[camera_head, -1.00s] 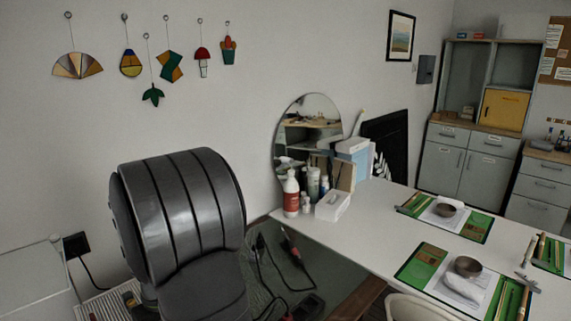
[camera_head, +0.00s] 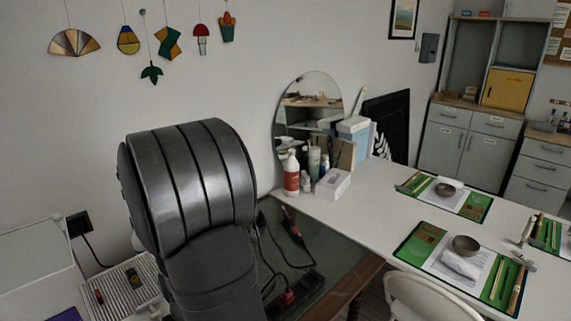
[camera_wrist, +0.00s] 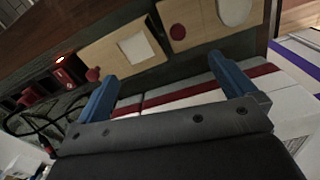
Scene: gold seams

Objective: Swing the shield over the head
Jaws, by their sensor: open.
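My gripper (camera_wrist: 162,68) shows in the wrist view as two blue fingers, spread apart with nothing held between them. Below and between them is a pale surface with dark red stripes (camera_wrist: 205,92). I cannot make out a shield or a head for certain in either view. In the head view my own dark ribbed arm covers the left middle and hides my gripper and what lies behind it.
A glass-topped area with cables and a red plug (camera_head: 288,297) lies right of my arm. A white ribbed tray (camera_head: 118,300) is at lower left. A red-labelled bottle (camera_head: 291,177) and white box (camera_head: 333,183) stand by the mirror (camera_head: 300,100).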

